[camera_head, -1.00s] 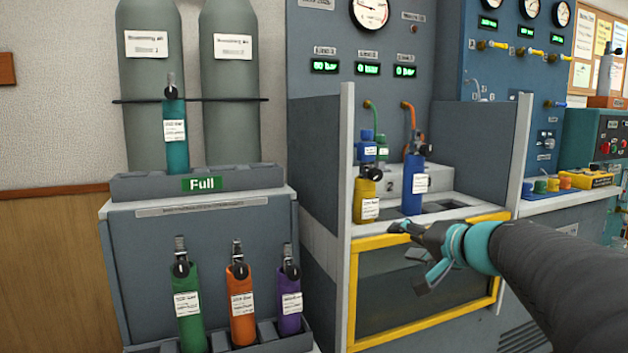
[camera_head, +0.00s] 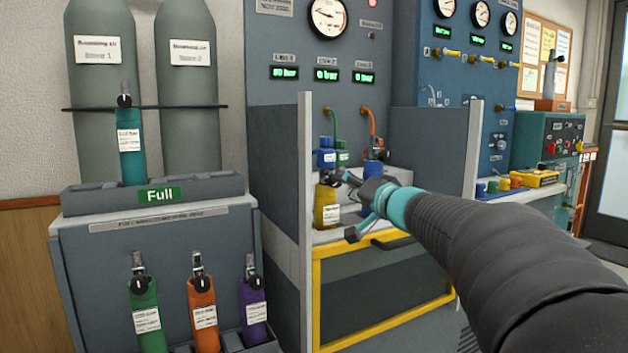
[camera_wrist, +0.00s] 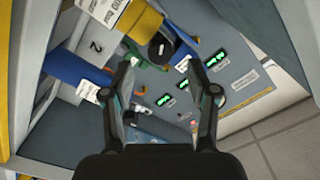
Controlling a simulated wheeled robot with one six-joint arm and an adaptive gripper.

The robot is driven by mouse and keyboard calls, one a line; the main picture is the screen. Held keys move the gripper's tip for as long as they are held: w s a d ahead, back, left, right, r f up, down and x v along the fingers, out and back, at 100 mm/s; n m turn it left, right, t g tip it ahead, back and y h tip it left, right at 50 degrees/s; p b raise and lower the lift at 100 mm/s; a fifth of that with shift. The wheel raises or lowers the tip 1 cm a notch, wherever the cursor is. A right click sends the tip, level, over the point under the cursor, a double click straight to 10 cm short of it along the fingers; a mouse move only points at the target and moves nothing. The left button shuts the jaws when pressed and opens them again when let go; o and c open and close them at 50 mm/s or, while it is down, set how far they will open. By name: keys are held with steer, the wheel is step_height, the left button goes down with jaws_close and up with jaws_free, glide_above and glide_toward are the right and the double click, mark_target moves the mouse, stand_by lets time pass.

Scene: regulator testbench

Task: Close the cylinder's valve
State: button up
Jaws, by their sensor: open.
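A yellow cylinder (camera_head: 326,208) stands at the left of the test bench bay. In the wrist view the yellow cylinder (camera_wrist: 138,20) is at the top, with its round black valve knob (camera_wrist: 160,46) facing the jaws. A blue cylinder (camera_head: 372,169) stands to its right, mostly hidden behind my gripper; it also shows at the left of the wrist view (camera_wrist: 72,70). My gripper (camera_head: 352,206) is open and empty, in front of the bay. In the wrist view the knob lies beyond and between the fingertips (camera_wrist: 160,66), apparently not touched.
Grey side panels (camera_head: 304,180) flank the bay, and a yellow-framed door (camera_head: 385,300) is below it. Green and orange hoses hang behind. A rack at left holds a teal cylinder (camera_head: 131,145) above, and green, orange and purple ones below.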

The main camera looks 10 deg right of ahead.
steer(key=p+x, duration=0.1)
steer(key=x, duration=0.4)
steer(key=shift+w+a, duration=0.1)
steer(key=shift+w, duration=0.25)
jaws_close()
